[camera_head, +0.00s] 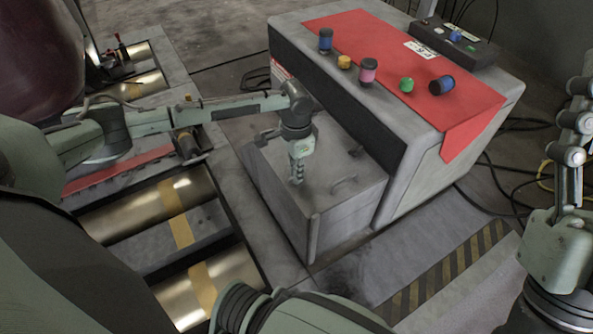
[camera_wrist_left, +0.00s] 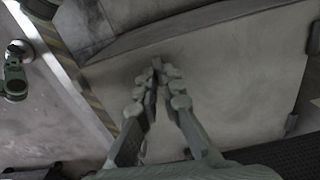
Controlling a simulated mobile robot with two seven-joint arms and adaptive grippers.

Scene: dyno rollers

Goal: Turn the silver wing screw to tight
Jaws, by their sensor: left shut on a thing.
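My left gripper (camera_head: 297,180) points down at the top of the low grey box, its fingers close together. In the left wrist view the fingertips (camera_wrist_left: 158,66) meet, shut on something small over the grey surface. The silver wing screw cannot be made out; the fingers hide the spot where they close. My right gripper (camera_head: 574,120) points upward at the right edge, partly cut off, far from the box. Whether its fingers are open cannot be told.
The low grey box (camera_head: 345,215) has a small curved handle (camera_head: 343,183) on top. Behind it stands a taller cabinet (camera_head: 440,175) with a red panel (camera_head: 385,40) and several coloured knobs. Brass rollers (camera_head: 150,205) lie at left. Cables (camera_head: 500,190) run along the floor at right.

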